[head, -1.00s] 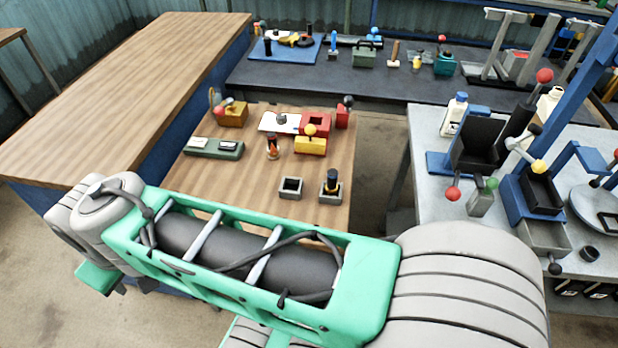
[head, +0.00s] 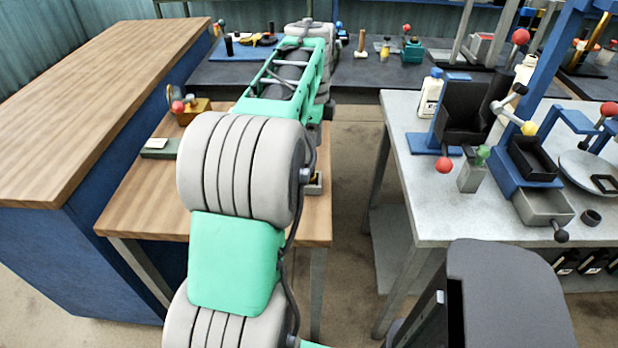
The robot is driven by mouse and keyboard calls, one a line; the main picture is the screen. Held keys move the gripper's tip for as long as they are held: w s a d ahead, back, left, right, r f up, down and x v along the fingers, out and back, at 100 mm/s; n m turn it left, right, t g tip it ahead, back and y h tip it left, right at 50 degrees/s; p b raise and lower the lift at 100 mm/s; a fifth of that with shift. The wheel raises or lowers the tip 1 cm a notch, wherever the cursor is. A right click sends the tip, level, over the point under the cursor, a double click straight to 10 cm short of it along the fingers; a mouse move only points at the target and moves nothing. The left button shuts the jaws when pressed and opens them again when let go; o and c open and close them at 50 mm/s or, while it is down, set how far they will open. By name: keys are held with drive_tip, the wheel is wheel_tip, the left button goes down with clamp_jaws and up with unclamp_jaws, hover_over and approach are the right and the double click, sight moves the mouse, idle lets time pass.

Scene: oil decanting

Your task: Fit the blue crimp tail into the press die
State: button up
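I cannot make out a blue crimp tail in the head view. My arm stretches over the small wooden table (head: 135,207) and hides most of what stands there. My gripper is not visible, as the arm covers the area beyond it. No part that I can name for sure as the press die shows. A blue-framed press-like device (head: 522,166) with a black open box and a yellow knob stands on the grey bench (head: 405,150) at the right. My arm is well to the left of it.
A large wooden counter (head: 90,95) borders the left. A dark bench (head: 350,72) with tools runs along the back. Floor shows between the table and grey bench.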

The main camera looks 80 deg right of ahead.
sight(309, 171)
drive_tip(key=f, duration=0.6)
drive_tip(key=shift+w+a, duration=0.25)
drive_tip(key=shift+w, duration=0.1)
clamp_jaws()
